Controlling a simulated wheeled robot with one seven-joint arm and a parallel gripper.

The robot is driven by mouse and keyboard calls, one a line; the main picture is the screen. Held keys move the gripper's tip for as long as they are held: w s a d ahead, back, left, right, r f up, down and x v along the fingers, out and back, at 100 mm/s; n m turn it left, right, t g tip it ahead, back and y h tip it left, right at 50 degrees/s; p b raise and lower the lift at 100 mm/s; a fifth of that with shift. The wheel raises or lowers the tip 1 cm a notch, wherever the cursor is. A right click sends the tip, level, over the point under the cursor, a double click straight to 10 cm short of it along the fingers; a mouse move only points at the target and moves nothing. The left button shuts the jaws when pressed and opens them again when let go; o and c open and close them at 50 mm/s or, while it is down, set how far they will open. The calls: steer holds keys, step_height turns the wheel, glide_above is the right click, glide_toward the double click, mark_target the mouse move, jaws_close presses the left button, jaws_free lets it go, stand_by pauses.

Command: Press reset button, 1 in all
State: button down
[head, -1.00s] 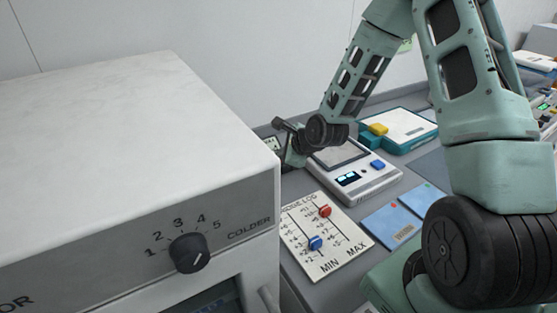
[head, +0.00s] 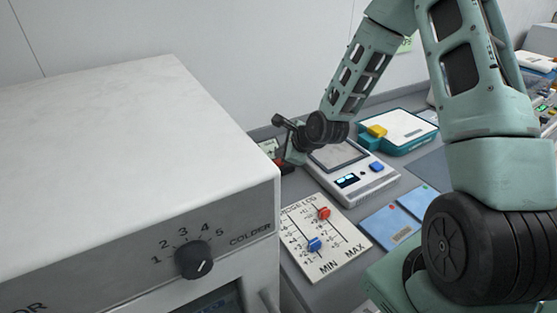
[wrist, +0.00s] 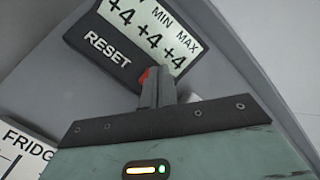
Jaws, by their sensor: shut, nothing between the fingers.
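The reset device is a dark unit with a pale display reading several "+4" under MIN and MAX (wrist: 150,30) and the word RESET (wrist: 107,48) in white. A red button (wrist: 144,77) sits beside that word in the wrist view, mostly hidden behind my fingers. My gripper (wrist: 158,75) is shut and empty, its fingertips over the button's edge. I cannot tell whether they touch it. In the head view my gripper is behind the white fridge's corner, and only a bit of the device's display (head: 268,146) shows.
The white fridge (head: 120,130) with its COLDER dial (head: 194,260) fills the left. A fridge log board (head: 330,262) with red and blue sliders, a grey scale (head: 365,187) and a teal-and-white device (head: 410,128) stand on the counter. Blue cards (head: 390,225) lie in front.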

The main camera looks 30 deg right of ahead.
step_height(320, 180, up, 5)
steer(key=p, duration=0.4)
steer(key=shift+p, duration=0.35)
stand_by(0.7)
